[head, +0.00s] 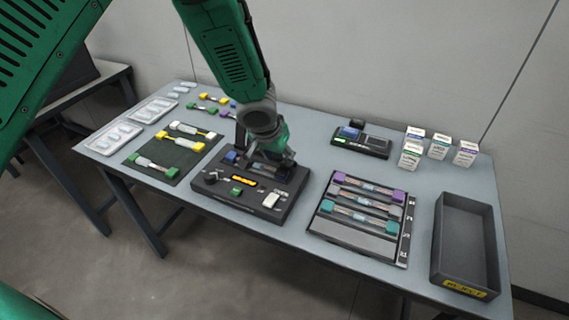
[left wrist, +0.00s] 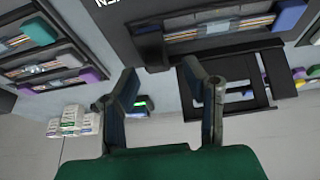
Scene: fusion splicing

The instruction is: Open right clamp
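The black splicer box (head: 247,204) sits near the table's front edge, left of the middle. Its top carries small knobs, a green button (head: 237,191), a yellow-lit strip and a blue block (head: 231,156). My left gripper (head: 270,166) is low over the back right part of the box and hides much of the clamp area there. In the left wrist view the two fingers (left wrist: 158,70) are apart, with nothing visibly held between them. A dark clamp-like block (left wrist: 150,46) lies just beyond the fingertips; whether they touch it I cannot tell. My right gripper is out of view.
A rack (head: 318,226) with purple- and teal-ended holders stands to the right, then an empty dark bin (head: 466,281). A black device (head: 362,143) and small white boxes (head: 411,155) are behind. A dark mat (head: 145,171) with holders and white trays (head: 153,110) lie left.

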